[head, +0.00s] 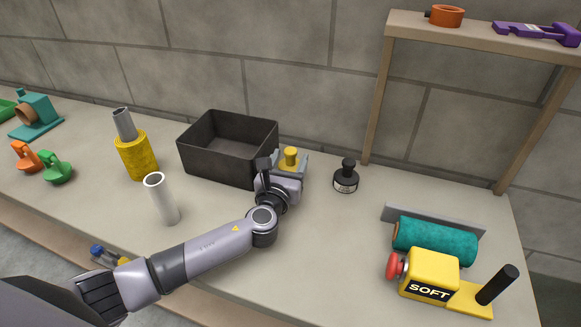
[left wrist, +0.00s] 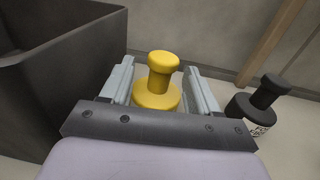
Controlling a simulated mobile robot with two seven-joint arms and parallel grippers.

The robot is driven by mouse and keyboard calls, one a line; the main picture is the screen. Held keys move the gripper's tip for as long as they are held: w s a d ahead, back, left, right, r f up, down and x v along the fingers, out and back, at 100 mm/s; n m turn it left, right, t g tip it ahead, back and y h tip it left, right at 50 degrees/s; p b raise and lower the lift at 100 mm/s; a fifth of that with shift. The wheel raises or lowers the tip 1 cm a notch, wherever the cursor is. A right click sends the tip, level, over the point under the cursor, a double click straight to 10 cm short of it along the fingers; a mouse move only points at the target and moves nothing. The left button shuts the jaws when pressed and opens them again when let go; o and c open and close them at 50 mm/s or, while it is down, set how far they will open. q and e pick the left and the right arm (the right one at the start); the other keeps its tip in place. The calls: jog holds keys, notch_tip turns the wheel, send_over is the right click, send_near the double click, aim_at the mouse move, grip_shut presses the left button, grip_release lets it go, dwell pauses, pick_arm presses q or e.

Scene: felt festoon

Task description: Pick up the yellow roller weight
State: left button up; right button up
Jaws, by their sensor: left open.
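The yellow roller weight (head: 290,155) is a small knobbed piece standing upright on the table, just right of the dark bin. In the left wrist view the yellow weight (left wrist: 155,92) has a round head on a wider base. My left gripper (head: 289,165) reaches it from the front, and its jaws (left wrist: 160,72) are open with one pale finger on each side of the weight. I cannot tell whether either finger touches it. The weight's lower part is partly hidden by the gripper. My right gripper is in neither view.
The dark open bin (head: 190,160) stands close on the left. A similar black weight (head: 346,176) stands to the right. A white tube (head: 161,200) and yellow roll (head: 137,158) stand farther left. A teal roll (head: 436,244) and yellow "SOFT" block (head: 432,268) lie right. A wooden frame (head: 376,95) rises behind.

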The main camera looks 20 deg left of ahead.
aim_at(289, 160)
pick_arm(q)
jog(key=shift+w, duration=1.55)
grip_shut()
jog(key=shift+r, duration=0.1)
jog(key=shift+r, duration=0.1)
